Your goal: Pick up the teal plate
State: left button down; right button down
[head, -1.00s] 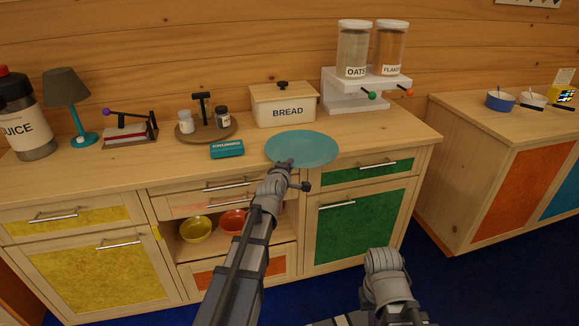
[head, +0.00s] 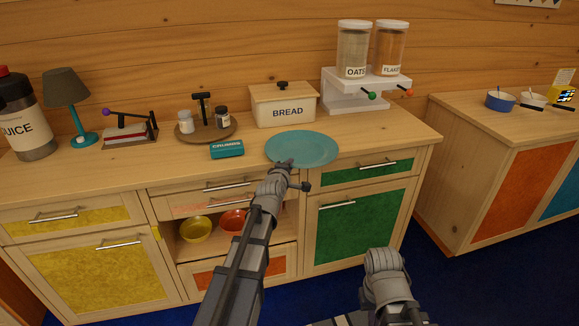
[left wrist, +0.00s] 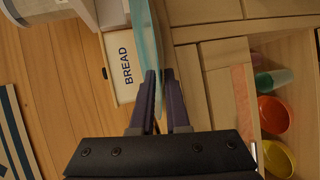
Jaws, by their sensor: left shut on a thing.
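The teal plate (head: 303,148) is at the front edge of the wooden counter, in front of the bread box. My left gripper (head: 284,166) is at the plate's near rim. In the left wrist view the plate (left wrist: 146,45) shows edge-on, with its rim between the two fingers of my left gripper (left wrist: 160,78), which are shut on it. Whether the plate touches the counter is hard to tell. My right arm shows at the lower right of the head view, but its fingers cannot be made out.
A cream bread box (head: 283,104) stands behind the plate. A small teal box (head: 227,149) and a round tray with shakers (head: 206,130) are to its left. A white dispenser stand (head: 365,90) is at the back right. Bowls (head: 196,229) sit in the open shelf below.

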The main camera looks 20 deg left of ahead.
pick_arm(q)
jog(key=shift+s, duration=0.2)
jog(key=shift+s+a, duration=0.25)
jog(key=shift+s, duration=0.85)
pick_arm(e)
jog(key=shift+s+a, duration=0.2)
jog(key=shift+a, duration=0.1)
pick_arm(q)
jog(key=c, duration=0.8)
grip_release()
jog(key=shift+c, duration=0.2)
jog(key=p+v, duration=0.2)
jog(key=v, duration=0.5)
jog(key=shift+s, duration=0.35)
pick_arm(e)
jog(key=shift+r, duration=1)
pick_arm(q)
jog(key=shift+r, duration=0.1)
